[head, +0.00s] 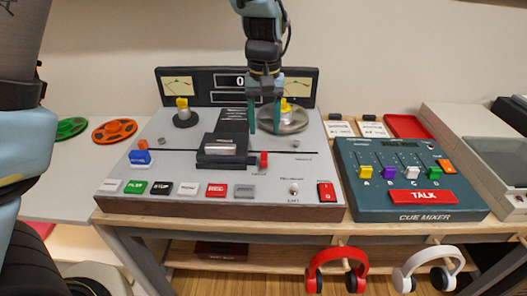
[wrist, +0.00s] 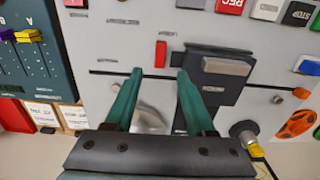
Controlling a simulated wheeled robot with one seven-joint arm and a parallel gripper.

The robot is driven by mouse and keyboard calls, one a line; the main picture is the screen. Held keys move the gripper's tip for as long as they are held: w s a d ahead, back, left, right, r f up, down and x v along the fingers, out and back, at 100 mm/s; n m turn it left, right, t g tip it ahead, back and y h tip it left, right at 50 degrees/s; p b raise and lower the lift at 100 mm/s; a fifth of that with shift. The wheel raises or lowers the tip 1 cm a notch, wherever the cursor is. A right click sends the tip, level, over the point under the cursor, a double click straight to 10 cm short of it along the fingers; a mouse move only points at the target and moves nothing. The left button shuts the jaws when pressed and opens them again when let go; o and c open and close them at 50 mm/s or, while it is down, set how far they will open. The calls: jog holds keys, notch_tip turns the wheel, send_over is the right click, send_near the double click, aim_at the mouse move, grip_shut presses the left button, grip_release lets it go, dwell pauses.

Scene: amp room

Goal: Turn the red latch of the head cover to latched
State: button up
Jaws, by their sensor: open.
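The red latch (head: 264,159) is a small upright red tab on the deck's front panel, just right of the black head cover (head: 220,146). In the wrist view the red latch (wrist: 161,54) stands beyond my fingertips, roughly in line with the gap between them, and the head cover (wrist: 215,75) is right of it. My gripper (head: 264,132) points down above the deck, behind the latch in the head view. Its two green fingers (wrist: 158,76) are apart with nothing between them. The fingers do not appear to touch the latch.
A silver reel (head: 290,122) with a yellow knob sits right behind my gripper. The left spindle (head: 184,113) is bare. Several buttons (head: 160,188) line the front edge. The cue mixer (head: 400,205) stands to the right. Two headphones (head: 335,268) hang below the table.

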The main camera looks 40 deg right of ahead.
aim_at(264, 156)
notch_tip(264, 156, down, 9)
jog(key=shift+r+p, duration=0.1)
jog(key=shift+p, duration=0.45)
jog(key=shift+c, duration=0.2)
grip_shut()
